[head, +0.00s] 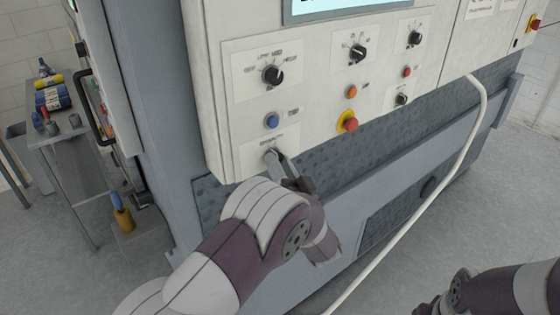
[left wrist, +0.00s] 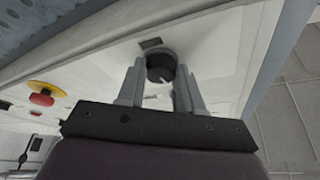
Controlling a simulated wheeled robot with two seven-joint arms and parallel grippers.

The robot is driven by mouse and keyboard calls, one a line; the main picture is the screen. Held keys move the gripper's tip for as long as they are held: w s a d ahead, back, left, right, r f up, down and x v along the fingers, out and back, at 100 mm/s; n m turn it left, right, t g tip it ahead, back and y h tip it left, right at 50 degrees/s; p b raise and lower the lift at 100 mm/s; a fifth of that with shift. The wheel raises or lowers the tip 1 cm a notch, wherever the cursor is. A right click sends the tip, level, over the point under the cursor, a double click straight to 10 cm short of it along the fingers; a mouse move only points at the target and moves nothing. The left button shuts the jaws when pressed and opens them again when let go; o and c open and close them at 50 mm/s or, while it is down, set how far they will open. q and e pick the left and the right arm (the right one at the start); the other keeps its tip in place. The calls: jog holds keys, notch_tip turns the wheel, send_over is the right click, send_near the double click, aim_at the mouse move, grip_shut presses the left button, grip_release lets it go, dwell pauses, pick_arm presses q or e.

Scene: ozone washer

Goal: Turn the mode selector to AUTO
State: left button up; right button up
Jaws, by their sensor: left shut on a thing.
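The white control panel (head: 315,100) carries several black rotary knobs. My left gripper (head: 276,158) is at the lowest knob on the panel's left side, below the blue button. In the left wrist view, that black selector knob (left wrist: 161,66) sits between the two grey fingers of my left gripper (left wrist: 158,82), which is shut on it. A pale pointer mark shows on the knob. In the head view the gripper mostly hides the knob, and its label is too small to read. My right gripper is not in view; only part of my right arm shows at lower right.
A blue button (head: 272,121) is just above my left gripper. A red emergency button on yellow (head: 347,122) is to its right. A white hose (head: 440,200) hangs in front of the machine. A side table (head: 65,135) with bottles stands at left.

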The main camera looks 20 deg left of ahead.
pick_arm(q)
jog(key=m+h+p, duration=0.1)
jog(key=m+p, duration=0.2)
jog(key=m, duration=0.1)
jog(key=m+h+p, duration=0.2)
jog(key=m+p, duration=0.1)
jog(key=m, duration=0.1)
jog(key=shift+s+a+r, duration=0.1)
jog(key=shift+s+r, duration=0.05)
jog(key=shift+r, duration=0.05)
jog(key=shift+p, duration=0.3)
jog(key=o, duration=1)
jog(key=shift+o, duration=0.2)
jog(key=shift+s+f, duration=0.1)
